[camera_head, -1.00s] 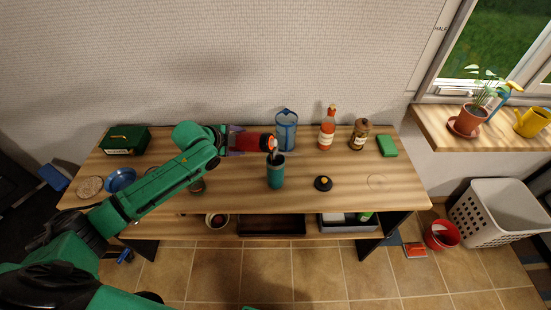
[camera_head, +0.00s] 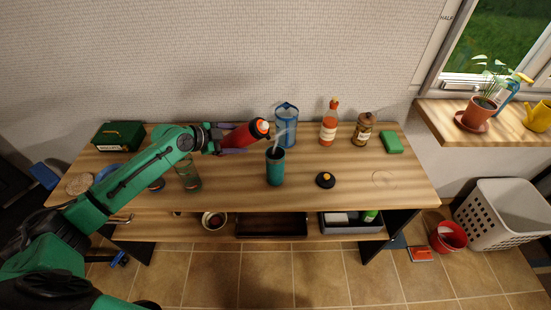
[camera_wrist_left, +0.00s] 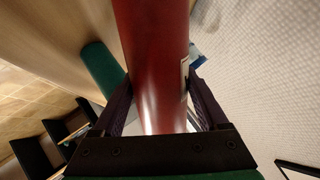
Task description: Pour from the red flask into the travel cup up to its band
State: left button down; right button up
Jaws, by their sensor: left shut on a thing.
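The red flask (camera_head: 240,136) is in my left gripper (camera_head: 226,138), above the table. It lies tilted, its open mouth to the right and slightly raised. The teal travel cup (camera_head: 275,168) stands upright on the table, just right of and below the flask mouth, with steam over it. No stream shows between them. The cup's fill level and band cannot be made out. In the left wrist view the flask (camera_wrist_left: 155,60) runs between the jaws, and the green cup side (camera_wrist_left: 101,68) shows at left. My right gripper is not in view.
A glass (camera_head: 189,175) stands below my left arm. The table's right front is clear.

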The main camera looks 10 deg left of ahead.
pick_arm(q)
jog(key=r+n+h+b, duration=0.1)
jog(key=r+b, duration=0.1)
jog(key=b, duration=0.1)
jog(key=a+r+n+t+h+b, duration=0.1)
jog(key=r+h+b, duration=0.1)
jog(key=b, duration=0.1)
jog(key=r+n+h+b, duration=0.1)
jog(key=r+h+b, duration=0.1)
jog(key=b, duration=0.2)
jog(key=shift+w+a+n, duration=0.1)
jog(key=shift+a+n, duration=0.05)
jog(key=shift+n, duration=0.25)
notch_tip(320, 180, up, 2)
jog(key=shift+a+r+n+t+h+b, duration=0.1)
jog(key=shift+r+n+t+h+b, duration=0.15)
jog(key=shift+n+t+h+b, duration=0.3)
jog(key=shift+r+n+h, duration=0.25)
jog(key=shift+r, duration=0.45)
notch_tip(320, 180, up, 4)
jog(key=shift+p, duration=0.8)
